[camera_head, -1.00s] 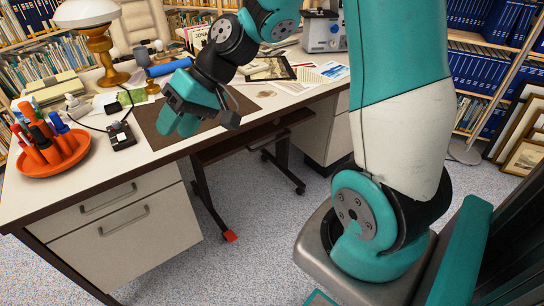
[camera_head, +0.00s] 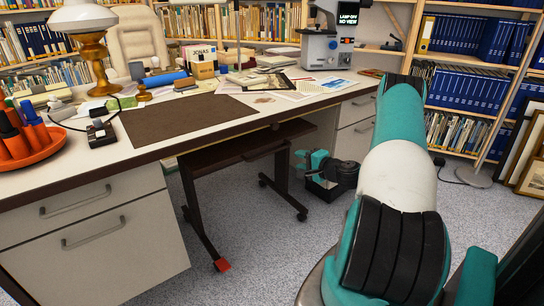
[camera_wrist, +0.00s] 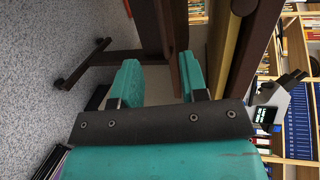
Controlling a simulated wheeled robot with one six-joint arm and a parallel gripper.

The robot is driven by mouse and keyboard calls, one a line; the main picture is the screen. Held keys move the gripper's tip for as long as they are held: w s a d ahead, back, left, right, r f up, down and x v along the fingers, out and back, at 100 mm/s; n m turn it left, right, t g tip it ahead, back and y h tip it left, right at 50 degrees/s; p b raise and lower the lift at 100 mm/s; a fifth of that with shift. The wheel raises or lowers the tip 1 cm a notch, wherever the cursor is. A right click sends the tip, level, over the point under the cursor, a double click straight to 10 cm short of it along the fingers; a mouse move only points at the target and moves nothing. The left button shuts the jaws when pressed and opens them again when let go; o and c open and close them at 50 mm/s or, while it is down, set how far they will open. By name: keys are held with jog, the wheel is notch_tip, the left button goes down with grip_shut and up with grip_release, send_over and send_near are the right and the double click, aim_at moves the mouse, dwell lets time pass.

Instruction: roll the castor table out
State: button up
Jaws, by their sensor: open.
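The castor table (camera_head: 235,146) has a dark brown top and stands partly under the white desk (camera_head: 130,166). Its legs run down to a base with black castors and a red pedal (camera_head: 222,265). My gripper (camera_head: 308,161) is low at the right end of the castor table, beside the desk's right drawers. In the wrist view my gripper (camera_wrist: 160,80) is open, its teal fingers apart. The table's dark top (camera_wrist: 150,25) shows ahead, in line with the gap. I cannot tell whether its edge is between the fingers. A castor (camera_wrist: 60,83) shows at left.
The desk's top overhangs the castor table. Drawers stand on both sides of the knee space. An orange tray (camera_head: 40,155) of pens, a lamp and a microscope (camera_head: 320,45) stand on the desk. Framed prints (camera_head: 530,160) lean at right. The carpet in front is clear.

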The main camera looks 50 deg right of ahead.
aim_at(273, 152)
jog(key=b+x, duration=0.2)
jog(key=x, duration=1.3)
jog(key=shift+s+f, duration=0.1)
grip_shut()
